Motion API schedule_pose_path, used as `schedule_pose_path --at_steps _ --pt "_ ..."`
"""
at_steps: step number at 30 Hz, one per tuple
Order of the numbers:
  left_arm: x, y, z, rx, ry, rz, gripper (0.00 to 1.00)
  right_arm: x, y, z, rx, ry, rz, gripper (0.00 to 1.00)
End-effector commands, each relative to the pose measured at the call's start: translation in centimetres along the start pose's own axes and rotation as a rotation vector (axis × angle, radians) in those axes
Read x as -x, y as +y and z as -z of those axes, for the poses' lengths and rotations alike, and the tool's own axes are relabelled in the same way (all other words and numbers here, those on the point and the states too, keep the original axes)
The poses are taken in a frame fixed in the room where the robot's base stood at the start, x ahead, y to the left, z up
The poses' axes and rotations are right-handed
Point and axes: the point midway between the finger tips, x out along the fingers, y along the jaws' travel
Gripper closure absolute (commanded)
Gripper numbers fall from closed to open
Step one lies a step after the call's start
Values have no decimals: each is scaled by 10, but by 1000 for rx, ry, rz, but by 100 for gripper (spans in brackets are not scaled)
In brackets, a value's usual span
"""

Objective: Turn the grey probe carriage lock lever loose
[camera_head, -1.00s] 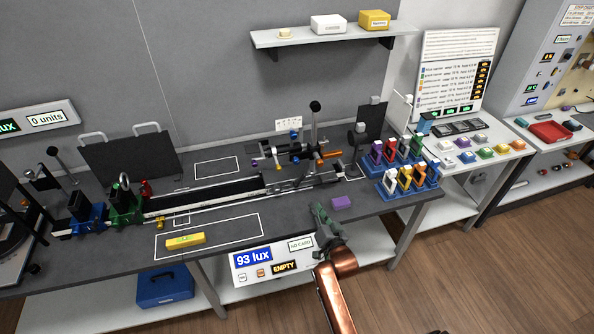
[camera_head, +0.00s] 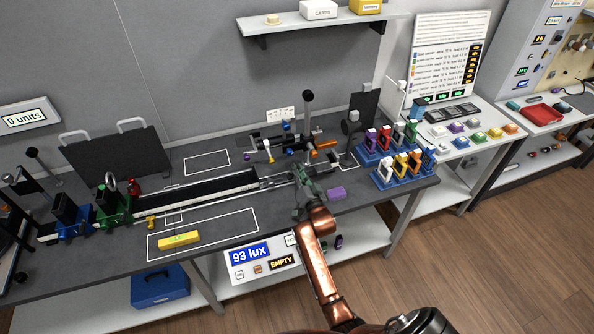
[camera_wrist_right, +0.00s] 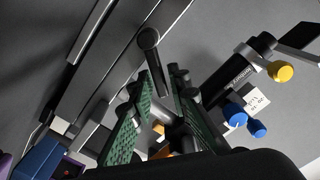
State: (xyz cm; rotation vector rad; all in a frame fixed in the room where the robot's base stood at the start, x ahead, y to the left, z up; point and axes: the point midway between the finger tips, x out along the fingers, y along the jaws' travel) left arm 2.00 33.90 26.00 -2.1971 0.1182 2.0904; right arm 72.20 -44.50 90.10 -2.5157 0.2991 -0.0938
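My right gripper (camera_head: 300,172) reaches over the front of the bench to the right end of the black rail (camera_head: 205,190). The probe carriage (camera_head: 285,145) stands just behind it, with a tall black-knobbed post and an orange handle. In the right wrist view the two green-padded fingers (camera_wrist_right: 158,105) are apart. A grey lever with a round dark knob (camera_wrist_right: 149,40) shows between and beyond the fingertips; I cannot tell whether they touch it. In the head view the gripper hides that spot. My left gripper is not in view.
Blue racks of coloured frames (camera_head: 405,170) stand further right. A yellow bar (camera_head: 178,240) lies in a white outline at the front left. In the wrist view, blue and yellow knobs (camera_wrist_right: 236,115) sit close on the right.

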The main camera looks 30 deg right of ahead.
Motion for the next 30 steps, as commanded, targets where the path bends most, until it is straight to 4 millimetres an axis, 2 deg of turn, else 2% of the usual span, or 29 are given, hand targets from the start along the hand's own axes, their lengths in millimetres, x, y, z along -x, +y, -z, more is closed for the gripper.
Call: schedule_pose_path --at_steps 4,12,18,30 --pt "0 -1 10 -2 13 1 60 0 -1 0 0 0 1 83" --pt "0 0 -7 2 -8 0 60 0 -1 0 0 -1 1 100" --pt "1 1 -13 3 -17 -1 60 0 0 0 0 -1 0 100" --pt "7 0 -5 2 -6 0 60 0 -5 0 82 -3 -1 100"
